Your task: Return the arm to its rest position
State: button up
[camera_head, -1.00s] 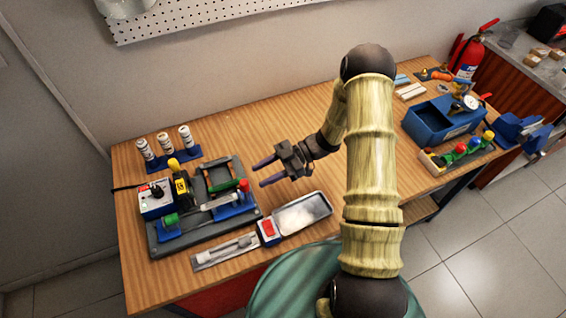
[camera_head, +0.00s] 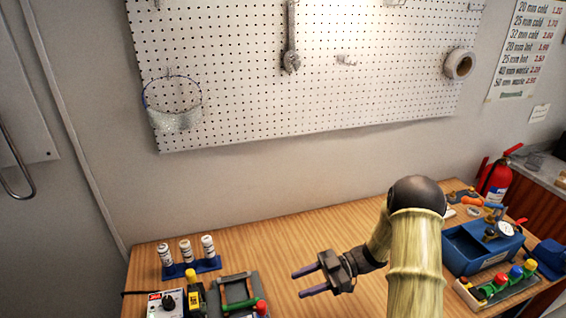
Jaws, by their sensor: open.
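My gripper (camera_head: 306,281) is above the middle of the wooden bench (camera_head: 270,242), pointing left. Its two dark fingers are apart and nothing is between them. My arm reaches up from the lower right of the view and bends at a dark elbow joint, with the forearm folded toward the gripper. The lower arm and my base are cut off by the bottom edge of the view.
Left of the gripper are a blue rack (camera_head: 191,268) with white bottles, a control box (camera_head: 167,304) and a grey tray (camera_head: 237,289). At right are a blue tub (camera_head: 482,250) with a gauge, a tray of coloured knobs (camera_head: 497,286) and a fire extinguisher (camera_head: 496,182). A pegboard (camera_head: 330,95) hangs behind.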

jog(key=w+d+r+m+t+h, duration=0.1)
jog(key=w+r+m+t+h, duration=0.6)
jog(key=w+t, duration=0.4)
jog(key=s+d+r+m+h, duration=0.2)
jog(key=s+d+m+h, duration=0.3)
jog(key=d+m+h, duration=0.15)
jog(key=s+a+m+g+h, duration=0.1)
jog(key=s+m+g, duration=0.3)
jog(key=s, duration=1.4)
jog(key=m+h, duration=0.1)
jog(key=m, duration=0.2)
jog(key=shift+r+m+g, duration=0.3)
jog(key=shift+r+m, duration=0.05)
jog(key=shift+a, duration=0.2)
